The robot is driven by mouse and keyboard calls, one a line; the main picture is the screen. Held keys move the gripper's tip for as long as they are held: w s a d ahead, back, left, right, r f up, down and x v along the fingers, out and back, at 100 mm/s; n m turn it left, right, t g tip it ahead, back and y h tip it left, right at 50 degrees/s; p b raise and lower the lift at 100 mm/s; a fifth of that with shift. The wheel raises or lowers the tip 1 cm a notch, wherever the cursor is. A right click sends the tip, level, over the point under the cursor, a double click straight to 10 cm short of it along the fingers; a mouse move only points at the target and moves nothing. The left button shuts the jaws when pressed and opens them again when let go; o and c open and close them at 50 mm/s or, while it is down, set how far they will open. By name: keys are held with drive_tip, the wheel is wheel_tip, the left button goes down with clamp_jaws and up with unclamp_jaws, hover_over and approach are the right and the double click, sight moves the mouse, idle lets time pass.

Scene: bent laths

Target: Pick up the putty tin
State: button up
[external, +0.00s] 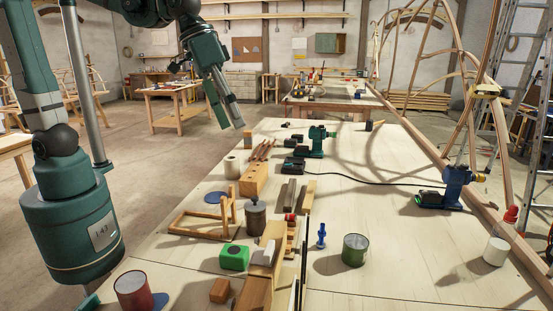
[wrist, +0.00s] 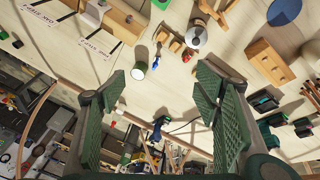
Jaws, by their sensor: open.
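No tin carries a label I can read, so I cannot tell for certain which is the putty tin. A green tin with a pale top (external: 355,250) stands upright on the bench's right half; a green-sided, pale-topped tin (wrist: 139,70) shows between my fingers in the wrist view. A red tin (external: 133,291) stands at the near left, a pale tin (external: 232,167) at the bench's left edge, and a dark lidded pot (external: 255,217) near the middle. My gripper (external: 232,126) is open and empty, above the bench's left edge; its spread fingers (wrist: 163,82) frame the wrist view.
A wooden block (external: 253,180), a wooden frame (external: 204,218), a green box (external: 234,257) and a blue tool (external: 321,235) stand nearby. Drills (external: 316,142) and a cord lie farther back. Bent laths (external: 440,145) line the right edge. The bench's right middle is mostly clear.

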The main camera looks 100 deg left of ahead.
drive_tip(key=w+f+n+g, duration=0.1)
drive_tip(key=w+f+n, duration=0.2)
drive_tip(key=w, duration=0.8)
drive_tip(key=n+g, duration=0.3)
drive_tip(key=n, duration=0.4)
hover_over(356, 241)
drive_tip(key=f, duration=2.5)
drive_tip(key=shift+s+d, duration=0.1)
drive_tip(key=shift+d, duration=0.1)
drive_tip(key=shift+w+f, duration=0.25)
drive_tip(key=shift+f, duration=0.2)
drive_tip(key=shift+f, duration=1.25)
drive_tip(key=shift+f, duration=0.1)
drive_tip(key=shift+a+f, duration=0.15)
drive_tip(key=shift+f, duration=2.35)
